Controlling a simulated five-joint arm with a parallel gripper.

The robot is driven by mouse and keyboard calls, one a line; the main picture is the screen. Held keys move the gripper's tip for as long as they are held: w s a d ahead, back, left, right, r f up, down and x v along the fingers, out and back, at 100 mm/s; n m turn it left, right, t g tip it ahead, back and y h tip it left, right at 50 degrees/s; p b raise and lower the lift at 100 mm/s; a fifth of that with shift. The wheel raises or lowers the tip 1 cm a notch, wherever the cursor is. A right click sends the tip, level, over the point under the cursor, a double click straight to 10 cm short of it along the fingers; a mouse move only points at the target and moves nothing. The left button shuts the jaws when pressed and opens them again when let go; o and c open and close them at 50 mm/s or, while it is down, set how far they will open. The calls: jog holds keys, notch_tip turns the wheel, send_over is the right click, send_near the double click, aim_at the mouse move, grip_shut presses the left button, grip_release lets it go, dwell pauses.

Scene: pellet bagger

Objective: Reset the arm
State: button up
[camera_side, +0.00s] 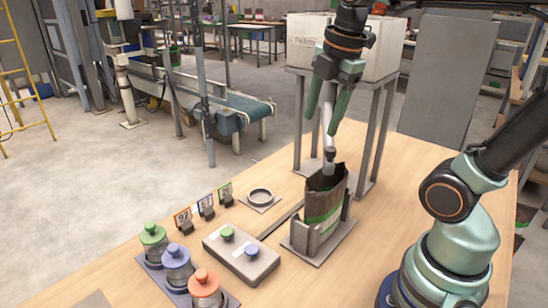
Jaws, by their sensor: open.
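My gripper (321,123) hangs high above the table, in front of the white hopper box. Its two green fingers point down and stand apart, with nothing seen between them except a grey spout tube (329,142) that appears in line with them; I cannot tell the depth between them. My arm's base stands at the right.
The white hopper box (390,50) stands on grey legs behind the bag. The wooden table (385,205) is clear between bag and base.

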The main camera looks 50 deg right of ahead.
jog(key=a+f+m+t, duration=0.3)
jog(key=a+f+m, duration=0.1)
jog(key=m, duration=1.2)
jog(key=shift+f, duration=0.65)
